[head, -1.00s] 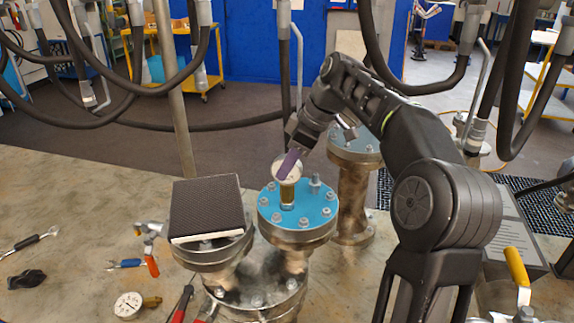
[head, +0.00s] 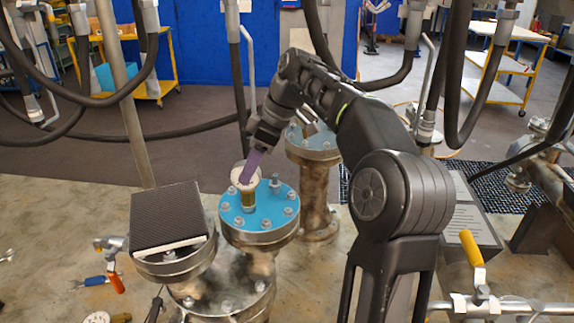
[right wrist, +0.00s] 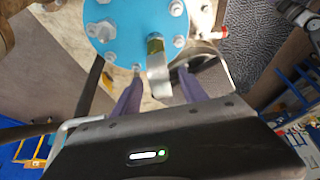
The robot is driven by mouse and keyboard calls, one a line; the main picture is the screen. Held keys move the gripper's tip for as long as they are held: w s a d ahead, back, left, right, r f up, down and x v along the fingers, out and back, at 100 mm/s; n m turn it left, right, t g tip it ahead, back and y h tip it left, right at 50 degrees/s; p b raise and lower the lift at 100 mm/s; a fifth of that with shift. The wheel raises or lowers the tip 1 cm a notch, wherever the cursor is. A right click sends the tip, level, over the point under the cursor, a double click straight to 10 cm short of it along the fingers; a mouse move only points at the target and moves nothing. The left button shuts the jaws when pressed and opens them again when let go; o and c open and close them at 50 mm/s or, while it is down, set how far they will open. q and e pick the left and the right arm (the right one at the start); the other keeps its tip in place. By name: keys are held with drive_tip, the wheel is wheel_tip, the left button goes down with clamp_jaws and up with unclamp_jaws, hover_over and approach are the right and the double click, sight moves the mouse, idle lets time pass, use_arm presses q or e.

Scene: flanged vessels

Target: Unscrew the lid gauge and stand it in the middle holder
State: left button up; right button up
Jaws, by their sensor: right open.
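The lid gauge (head: 245,177) has a pale round head on a brass stem and stands upright on the blue lid (head: 231,210) of the middle vessel. In the right wrist view the gauge (right wrist: 158,80) shows edge-on above the blue lid (right wrist: 116,15). My right gripper (head: 251,166) is open, with its purple fingers at the gauge head. In the right wrist view its fingertips (right wrist: 159,73) stand on either side of the gauge, with gaps visible. My left gripper is out of view. I cannot make out a middle holder.
Bolts ring the lid. Another blue-topped vessel (head: 313,150) stands behind. A yellow-handled valve (head: 471,248) is at right. Another gauge (head: 97,318) lies at the bottom left edge.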

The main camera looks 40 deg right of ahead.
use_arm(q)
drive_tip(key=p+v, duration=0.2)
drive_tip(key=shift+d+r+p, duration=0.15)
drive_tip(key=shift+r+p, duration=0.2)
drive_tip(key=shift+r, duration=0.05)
use_arm(e)
drive_tip(key=s+d, duration=0.7)
drive_tip(key=s, duration=0.1)
drive_tip(key=shift+s, duration=0.35)
drive_tip(key=shift+o, duration=0.4)
